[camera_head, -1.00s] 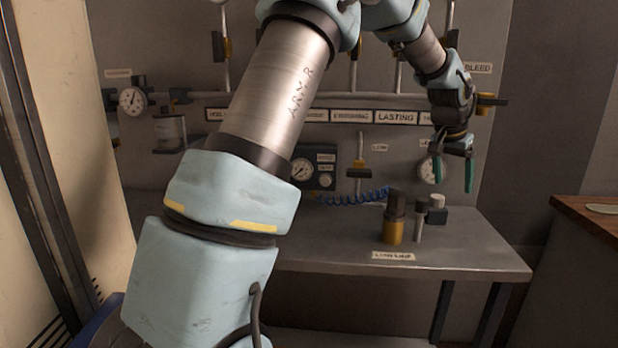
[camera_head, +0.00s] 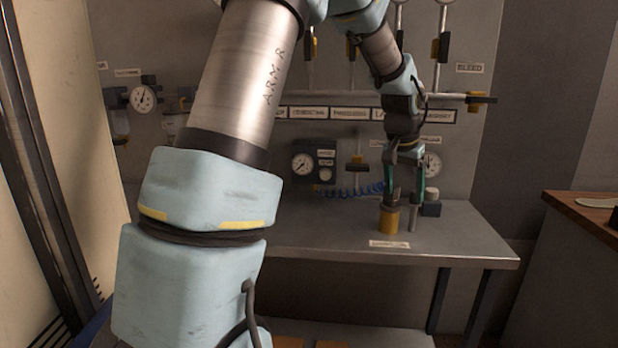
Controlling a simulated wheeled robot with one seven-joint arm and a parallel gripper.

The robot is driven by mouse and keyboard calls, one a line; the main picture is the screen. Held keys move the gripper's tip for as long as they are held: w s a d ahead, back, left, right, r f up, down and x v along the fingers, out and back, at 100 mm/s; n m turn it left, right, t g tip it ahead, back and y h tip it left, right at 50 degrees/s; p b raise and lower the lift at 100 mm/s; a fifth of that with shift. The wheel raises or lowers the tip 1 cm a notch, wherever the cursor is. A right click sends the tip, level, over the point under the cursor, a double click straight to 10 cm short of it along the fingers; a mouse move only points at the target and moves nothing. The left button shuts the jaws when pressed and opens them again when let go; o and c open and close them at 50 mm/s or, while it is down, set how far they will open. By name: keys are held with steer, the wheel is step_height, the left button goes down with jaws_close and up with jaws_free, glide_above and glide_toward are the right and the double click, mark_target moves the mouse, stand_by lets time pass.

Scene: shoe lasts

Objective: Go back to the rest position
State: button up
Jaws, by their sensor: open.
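My arm reaches up from the lower left and bends down on the right in the head view. My gripper (camera_head: 404,188) points down, with its two green-tipped fingers apart and nothing seen between them. In the picture it lies just over a brass-coloured cylinder (camera_head: 389,219) with a dark top and a thin grey upright piece (camera_head: 413,217). The fingers partly hide the tops of these. I cannot tell whether they touch.
A grey metal bench (camera_head: 465,232) carries these items and a small white-and-dark piece (camera_head: 432,207). Behind it is a panel with pipes, yellow-handled valves and gauges (camera_head: 303,163). A wooden-topped cabinet (camera_head: 580,208) stands at the right. The bench's right end is clear.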

steer(key=s+a+f+n, duration=0.2)
steer(key=s+a, duration=0.3)
steer(key=a, duration=0.4)
steer(key=s+a+f+n+y, duration=0.1)
steer(key=s+a+f+n, duration=0.1)
steer(key=s+a, duration=0.4)
steer(key=s+a+f+n+g+y, duration=0.1)
steer(key=s+a, duration=0.4)
steer(key=a, duration=0.9)
steer(key=shift+s+a+f+n, duration=0.15)
steer(key=shift+s+f+n, duration=0.15)
steer(key=shift+f+n, duration=0.7)
steer(key=shift+o, duration=0.3)
steer(key=shift+r, duration=0.1)
